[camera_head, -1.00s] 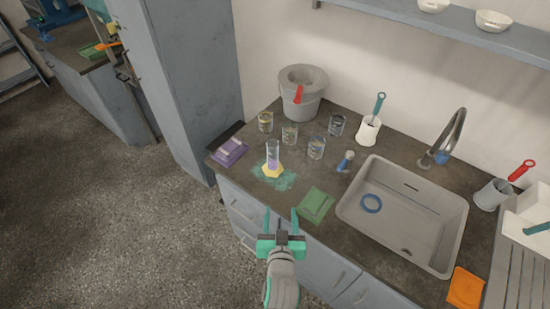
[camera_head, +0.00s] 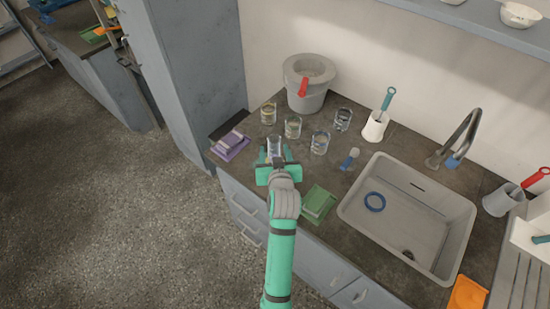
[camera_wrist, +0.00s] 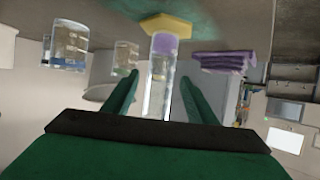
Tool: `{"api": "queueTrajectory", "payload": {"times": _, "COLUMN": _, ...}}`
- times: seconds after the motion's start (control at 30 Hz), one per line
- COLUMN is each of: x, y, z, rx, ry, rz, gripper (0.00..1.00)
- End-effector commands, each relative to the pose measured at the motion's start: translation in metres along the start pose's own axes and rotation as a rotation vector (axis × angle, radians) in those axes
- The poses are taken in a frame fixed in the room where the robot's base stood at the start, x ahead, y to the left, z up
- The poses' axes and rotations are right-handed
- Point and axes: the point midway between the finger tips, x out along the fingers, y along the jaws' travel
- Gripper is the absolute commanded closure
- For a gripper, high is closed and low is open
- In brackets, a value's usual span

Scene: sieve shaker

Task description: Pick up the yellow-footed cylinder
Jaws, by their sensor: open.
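The yellow-footed cylinder is a clear glass tube with a purple band above a yellow hexagonal foot. In the wrist view the cylinder (camera_wrist: 158,85) lies between the two green fingers of my gripper (camera_wrist: 160,95), which are open on either side of it. The picture there is upside down, with the foot at the top on the counter. In the head view my gripper (camera_head: 277,160) is at the counter's front left, around the upper glass of the cylinder (camera_head: 274,145); its foot is hidden behind the gripper. I see no firm contact between fingers and glass.
Several glass beakers (camera_head: 293,127) stand just behind and to the right. A purple cloth (camera_head: 230,146) lies left, a green cloth (camera_head: 318,204) right. A grey bucket (camera_head: 308,85) stands at the back. The sink (camera_head: 350,213) is on the right.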

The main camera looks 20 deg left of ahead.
Motion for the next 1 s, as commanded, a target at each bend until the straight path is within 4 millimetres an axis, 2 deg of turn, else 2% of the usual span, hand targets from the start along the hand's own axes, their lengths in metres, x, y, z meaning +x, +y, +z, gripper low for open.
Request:
{"api": "queueTrajectory", "payload": {"times": 0.17, "x": 0.013, "y": 0.0, "z": 0.0, "rx": 0.001, "ry": -0.001, "rz": 0.0, "gripper": 0.48}}
{"api": "queueTrajectory", "payload": {"times": 0.43, "x": 0.048, "y": 0.002, "z": -0.001, "rx": 0.002, "ry": -0.001, "rz": 0.001, "gripper": 0.48}}
{"api": "queueTrajectory", "payload": {"times": 0.77, "x": 0.053, "y": 0.004, "z": -0.001, "rx": 0.004, "ry": 0.0, "rz": 0.006, "gripper": 0.48}}
{"api": "queueTrajectory", "payload": {"times": 0.97, "x": 0.053, "y": 0.004, "z": -0.001, "rx": 0.004, "ry": 0.0, "rz": 0.006, "gripper": 0.96}}
{"api": "queueTrajectory", "payload": {"times": 1.0, "x": 0.053, "y": 0.005, "z": -0.001, "rx": 0.004, "ry": 0.0, "rz": 0.006, "gripper": 0.97}}
